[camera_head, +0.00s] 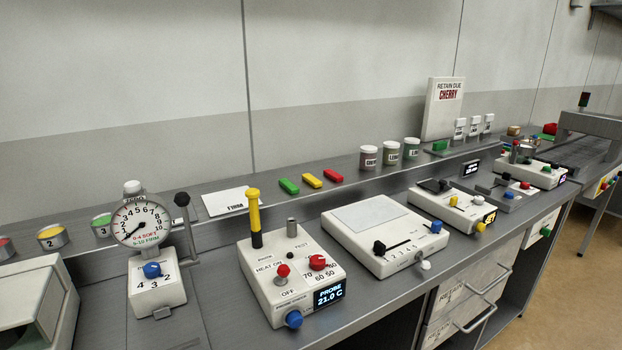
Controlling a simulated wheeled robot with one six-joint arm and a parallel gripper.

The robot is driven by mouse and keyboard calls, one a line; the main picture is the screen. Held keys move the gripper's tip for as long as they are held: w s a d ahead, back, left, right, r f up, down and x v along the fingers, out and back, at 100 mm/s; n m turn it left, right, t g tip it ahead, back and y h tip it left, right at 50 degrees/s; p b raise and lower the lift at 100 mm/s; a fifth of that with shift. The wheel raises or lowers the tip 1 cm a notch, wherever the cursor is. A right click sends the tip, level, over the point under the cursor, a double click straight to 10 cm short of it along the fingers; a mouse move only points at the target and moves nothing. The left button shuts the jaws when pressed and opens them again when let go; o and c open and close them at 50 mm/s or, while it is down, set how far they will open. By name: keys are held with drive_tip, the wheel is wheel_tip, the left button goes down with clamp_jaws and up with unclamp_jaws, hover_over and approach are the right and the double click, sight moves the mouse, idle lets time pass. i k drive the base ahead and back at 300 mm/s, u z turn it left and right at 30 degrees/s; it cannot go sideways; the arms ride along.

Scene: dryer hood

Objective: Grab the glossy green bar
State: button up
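A small green bar (289,186) lies flat on the raised back shelf, at the left end of a short row. A yellow bar (312,181) and a red bar (333,176) lie to its right, with small gaps between them. Nothing covers the green bar. Another green block (440,146) sits farther right on the shelf, near the white sign. The picture is too small to compare how glossy the two are. My gripper is not in view.
A white card (230,201) lies left of the green bar. In front stand a probe box (290,270) with an upright yellow-and-black handle (254,218) and a white slider box (383,233). Lidded jars (390,153) stand farther right. A dial gauge (142,221) stands left.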

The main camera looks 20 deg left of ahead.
sight(286, 184)
drive_tip(key=u, duration=0.25)
drive_tip(key=i, duration=0.7)
drive_tip(key=u, duration=0.85)
drive_tip(key=i, duration=0.4)
drive_tip(key=u, duration=0.35)
